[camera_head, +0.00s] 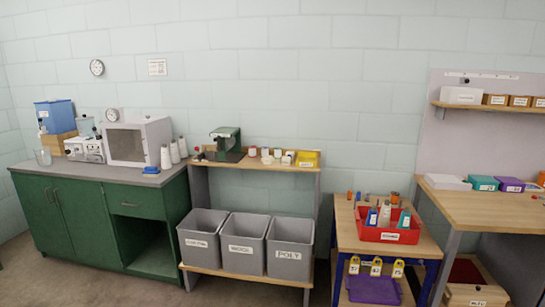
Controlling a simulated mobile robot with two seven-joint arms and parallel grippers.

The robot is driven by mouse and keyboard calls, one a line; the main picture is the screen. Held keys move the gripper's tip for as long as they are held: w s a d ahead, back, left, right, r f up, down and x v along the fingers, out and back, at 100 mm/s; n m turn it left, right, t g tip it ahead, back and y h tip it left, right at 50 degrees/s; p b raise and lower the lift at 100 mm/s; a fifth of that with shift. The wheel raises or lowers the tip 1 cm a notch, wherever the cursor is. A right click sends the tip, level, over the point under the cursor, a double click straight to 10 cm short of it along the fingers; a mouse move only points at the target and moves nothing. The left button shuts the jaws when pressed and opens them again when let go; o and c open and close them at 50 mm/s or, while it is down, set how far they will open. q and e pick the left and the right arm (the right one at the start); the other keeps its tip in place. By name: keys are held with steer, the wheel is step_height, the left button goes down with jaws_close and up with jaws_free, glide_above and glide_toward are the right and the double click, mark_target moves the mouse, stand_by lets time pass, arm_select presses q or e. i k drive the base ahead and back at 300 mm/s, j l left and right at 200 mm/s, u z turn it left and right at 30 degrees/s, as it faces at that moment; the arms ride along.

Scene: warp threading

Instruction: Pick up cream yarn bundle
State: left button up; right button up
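I cannot single out a cream yarn bundle for certain. Several white or pale cones (175,151) stand upright at the right end of the green cabinet's counter. Several small spools or jars in pale and reddish colours (265,152) stand on the wooden-topped shelf unit. Neither of my grippers is in view.
Three grey bins (290,262) with labels sit on the shelf unit's lower board. A green machine (226,140) and a yellow tray (308,158) stand on its top. A white microwave-like box (138,141) is on the counter. A wooden workbench (490,208) stands at far right. Some floor shows below.

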mark_target(267, 159)
steer(key=i+j, duration=0.1)
steer(key=i, duration=3.2)
steer(key=j+u, duration=0.05)
steer(key=j, duration=0.05)
